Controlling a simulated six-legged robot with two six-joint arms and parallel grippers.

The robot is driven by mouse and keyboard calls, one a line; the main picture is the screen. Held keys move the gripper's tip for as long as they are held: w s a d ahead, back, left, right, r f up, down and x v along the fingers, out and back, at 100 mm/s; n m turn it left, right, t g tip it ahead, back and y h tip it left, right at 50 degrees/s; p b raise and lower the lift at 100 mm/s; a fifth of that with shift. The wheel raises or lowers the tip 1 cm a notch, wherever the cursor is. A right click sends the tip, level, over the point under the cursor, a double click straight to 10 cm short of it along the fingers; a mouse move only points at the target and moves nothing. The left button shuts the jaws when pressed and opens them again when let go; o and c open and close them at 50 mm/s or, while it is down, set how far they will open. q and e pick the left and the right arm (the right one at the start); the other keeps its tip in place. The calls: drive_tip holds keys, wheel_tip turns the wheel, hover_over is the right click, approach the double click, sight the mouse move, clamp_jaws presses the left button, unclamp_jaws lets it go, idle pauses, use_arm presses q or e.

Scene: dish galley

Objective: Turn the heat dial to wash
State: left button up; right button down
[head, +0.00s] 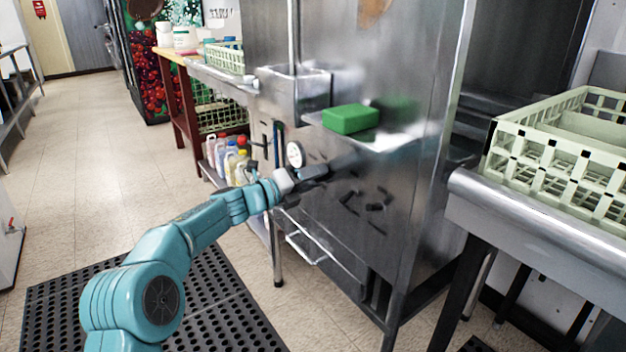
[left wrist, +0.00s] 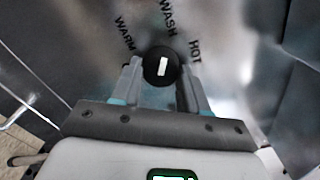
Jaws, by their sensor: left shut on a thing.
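The heat dial (left wrist: 150,72) is a round black knob with a white bar, on the steel front of the dishwasher (head: 400,215). In the left wrist view the words WARM (left wrist: 124,34), WASH (left wrist: 168,18) and HOT (left wrist: 195,50) stand around it. The white bar runs nearly upright in that view and lines up with WASH. My left gripper (head: 322,172) reaches the machine's front; its fingers (left wrist: 163,78) are shut on the dial, one on each side. In the head view the gripper hides the dial. My right gripper is not in view.
A green sponge (head: 350,119) lies on a steel ledge just above my left gripper. A white round gauge (head: 295,154) is close to its left. A pale dish rack (head: 560,180) stands on the counter at right. Bottles (head: 232,165) stand on a low shelf. The floor at left is clear.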

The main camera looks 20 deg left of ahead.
use_arm(q)
drive_tip(key=shift+f, duration=0.1)
drive_tip(key=o, duration=1)
drive_tip(key=shift+a, duration=0.1)
drive_tip(key=p+v, duration=0.2)
drive_tip(key=v, duration=1.4)
drive_tip(key=shift+s, duration=0.2)
drive_tip(key=shift+a, duration=0.15)
